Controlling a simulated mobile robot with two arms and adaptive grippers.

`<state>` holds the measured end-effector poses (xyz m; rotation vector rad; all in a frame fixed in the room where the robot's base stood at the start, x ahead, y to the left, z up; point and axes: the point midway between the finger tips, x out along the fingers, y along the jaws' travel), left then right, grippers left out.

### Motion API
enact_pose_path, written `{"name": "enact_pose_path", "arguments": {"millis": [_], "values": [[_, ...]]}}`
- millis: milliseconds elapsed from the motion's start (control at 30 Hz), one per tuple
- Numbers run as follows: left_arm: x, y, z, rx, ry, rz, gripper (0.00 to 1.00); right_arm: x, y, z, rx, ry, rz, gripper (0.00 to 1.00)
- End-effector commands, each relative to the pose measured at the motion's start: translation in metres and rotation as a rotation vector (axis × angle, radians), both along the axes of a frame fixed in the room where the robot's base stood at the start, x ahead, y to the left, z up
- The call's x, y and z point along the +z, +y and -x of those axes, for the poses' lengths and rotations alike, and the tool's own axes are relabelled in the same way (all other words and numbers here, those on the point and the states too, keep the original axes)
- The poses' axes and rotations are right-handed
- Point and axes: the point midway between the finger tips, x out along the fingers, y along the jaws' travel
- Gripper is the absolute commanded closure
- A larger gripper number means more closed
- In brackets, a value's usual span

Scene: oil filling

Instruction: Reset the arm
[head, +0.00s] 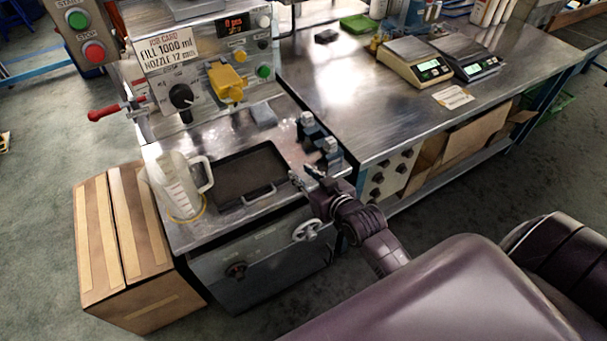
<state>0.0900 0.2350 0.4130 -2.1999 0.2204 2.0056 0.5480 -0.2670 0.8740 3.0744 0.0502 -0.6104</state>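My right arm comes in from the lower right, over the front of the steel filling bench. Its gripper (302,173) is over the bench's right front edge, close to the right end of a dark tray (246,174). Its two fingers are spread apart, with nothing seen between them. Two dark fixtures with light tops (308,127) stand just behind it. I cannot tell whether the fingers touch the tray. My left gripper is not in view.
A clear measuring jug (178,190) stands left of the tray. Behind is the filling machine with a yellow nozzle part (227,82) and a red-handled lever (105,113). A cardboard box (125,245) stands at left. Two scales (415,62) sit on the right table (370,115).

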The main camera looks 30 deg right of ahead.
Motion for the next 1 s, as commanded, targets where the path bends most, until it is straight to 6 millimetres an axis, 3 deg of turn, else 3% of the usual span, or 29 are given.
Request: {"name": "enact_pose_path", "arguments": {"millis": [667,767,1000], "values": [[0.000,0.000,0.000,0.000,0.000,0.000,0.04,-0.004,0.005,0.009,0.008,0.033,0.003,0.75],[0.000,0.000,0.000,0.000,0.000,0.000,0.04,-0.013,0.017,0.028,0.030,0.115,0.013,0.75],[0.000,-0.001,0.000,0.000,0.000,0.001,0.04,-0.039,0.049,0.121,0.087,0.439,0.060,0.75]]}}
